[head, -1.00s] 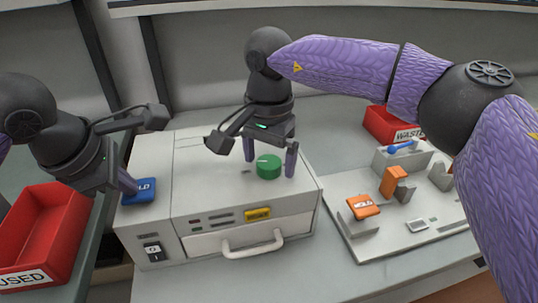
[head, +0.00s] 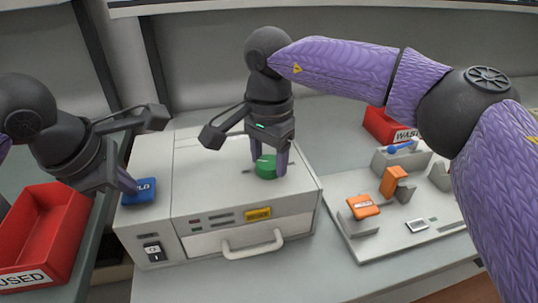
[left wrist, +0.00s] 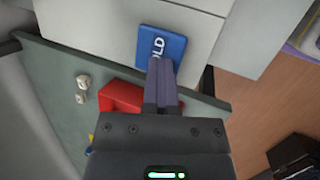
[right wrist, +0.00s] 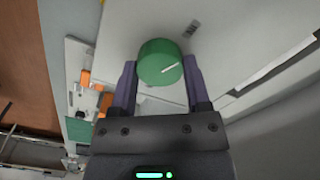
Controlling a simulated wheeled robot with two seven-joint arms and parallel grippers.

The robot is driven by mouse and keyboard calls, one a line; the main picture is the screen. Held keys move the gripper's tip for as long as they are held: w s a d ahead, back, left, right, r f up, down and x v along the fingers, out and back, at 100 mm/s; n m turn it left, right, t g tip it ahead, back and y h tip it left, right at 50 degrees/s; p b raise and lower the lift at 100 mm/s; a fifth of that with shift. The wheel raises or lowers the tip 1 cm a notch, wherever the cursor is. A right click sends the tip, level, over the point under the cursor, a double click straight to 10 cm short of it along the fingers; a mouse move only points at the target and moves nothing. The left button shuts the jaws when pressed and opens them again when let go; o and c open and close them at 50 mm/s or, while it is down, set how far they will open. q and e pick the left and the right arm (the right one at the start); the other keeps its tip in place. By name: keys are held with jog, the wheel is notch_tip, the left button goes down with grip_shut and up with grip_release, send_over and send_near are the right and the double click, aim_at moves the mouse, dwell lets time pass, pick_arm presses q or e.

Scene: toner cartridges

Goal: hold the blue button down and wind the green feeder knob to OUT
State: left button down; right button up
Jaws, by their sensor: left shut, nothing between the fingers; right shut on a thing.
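The blue button (head: 141,191), lettered "OLD" where visible, is on the machine's left top; it also shows in the left wrist view (left wrist: 162,45). My left gripper (head: 131,187) is shut and empty, its fingertips at the button's edge, seemingly touching it; how far it is pressed I cannot tell. The green knob (head: 264,165) stands on the machine's top. My right gripper (right wrist: 160,75) is shut on it, one finger each side. In the right wrist view the knob (right wrist: 158,55) has a white pointer line towards the right finger. No OUT mark is readable.
The white machine (head: 190,190) has a drawer handle (head: 253,244) and a black switch (head: 153,251) in front. A red bin (head: 45,235) is at the left. A tray (head: 375,245) with orange parts and another red bin (head: 382,124) are at the right.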

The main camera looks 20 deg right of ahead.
jog(key=m, duration=1)
jog(key=shift+m, duration=0.4)
jog(key=m, duration=0.3)
jog(key=shift+m, duration=0.3)
jog(key=m, duration=0.6)
pick_arm(q)
jog(key=shift+f, duration=0.1)
pick_arm(e)
jog(key=m, duration=0.3)
jog(key=shift+m, duration=2.1)
